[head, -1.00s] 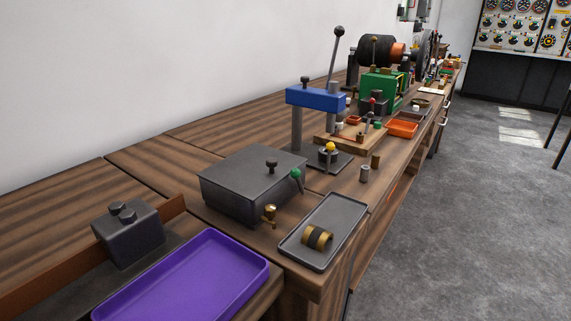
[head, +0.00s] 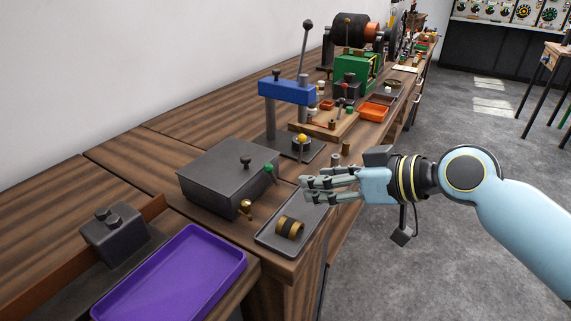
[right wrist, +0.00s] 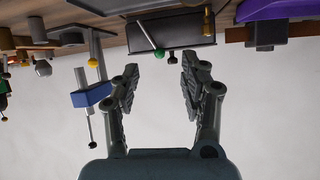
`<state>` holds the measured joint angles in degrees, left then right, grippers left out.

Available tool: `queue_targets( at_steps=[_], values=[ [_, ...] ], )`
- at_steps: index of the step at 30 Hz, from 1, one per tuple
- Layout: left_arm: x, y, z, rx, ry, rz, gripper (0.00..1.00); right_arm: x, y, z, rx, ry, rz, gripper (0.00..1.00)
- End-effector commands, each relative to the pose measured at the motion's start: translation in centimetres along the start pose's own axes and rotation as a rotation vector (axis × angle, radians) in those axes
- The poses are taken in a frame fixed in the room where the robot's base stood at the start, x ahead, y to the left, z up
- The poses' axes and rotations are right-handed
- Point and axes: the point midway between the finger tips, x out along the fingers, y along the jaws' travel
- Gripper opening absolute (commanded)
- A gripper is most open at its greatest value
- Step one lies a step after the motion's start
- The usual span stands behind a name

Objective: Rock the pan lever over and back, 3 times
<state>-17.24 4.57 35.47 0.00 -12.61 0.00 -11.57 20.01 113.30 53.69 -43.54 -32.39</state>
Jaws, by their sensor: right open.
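The grey pan (head: 215,180) is a closed flat box on the wooden bench, with a dark knob on its lid. A lever with a green ball end (head: 268,168) stands at its right side; I take this for the pan lever. In the right wrist view, which looks upside down, the lever's pale rod and green ball (right wrist: 159,53) show near the gap between my fingers. My right gripper (head: 303,189) is open and empty, right of the lever and apart from it in the head view. My left gripper is not in view.
A grey tray (head: 272,238) with a brass-banded roller (head: 290,227) lies in front of the pan. A brass tap (head: 246,207) sticks out at the pan's front. A blue press (head: 287,92) stands behind, a purple tray (head: 160,285) at front left.

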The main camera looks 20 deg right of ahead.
Motion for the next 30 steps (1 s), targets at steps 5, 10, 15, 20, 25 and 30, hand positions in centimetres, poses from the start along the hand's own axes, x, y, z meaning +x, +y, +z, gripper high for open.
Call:
queue_targets(
  at_steps=[5,10,15,20,25,30],
  values=[
    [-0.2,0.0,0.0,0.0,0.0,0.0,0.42,0.6,0.5,-2.3,-0.011,0.065,-0.01,0.44],
    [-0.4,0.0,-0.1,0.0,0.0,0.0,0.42,3.4,0.4,-2.6,-0.007,0.067,-0.01,0.44],
    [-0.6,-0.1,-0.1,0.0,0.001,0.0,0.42,6.9,0.4,-2.8,-0.007,0.066,-0.01,0.44],
    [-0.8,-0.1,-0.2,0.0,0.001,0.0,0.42,9.4,0.4,-2.8,-0.009,0.063,-0.01,0.44],
    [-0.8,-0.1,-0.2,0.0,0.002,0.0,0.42,10.6,0.3,-2.9,-0.011,0.063,-0.01,0.44],
    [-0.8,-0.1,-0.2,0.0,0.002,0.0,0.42,10.8,0.4,-2.8,-0.012,0.062,-0.009,0.44]
  ],
)
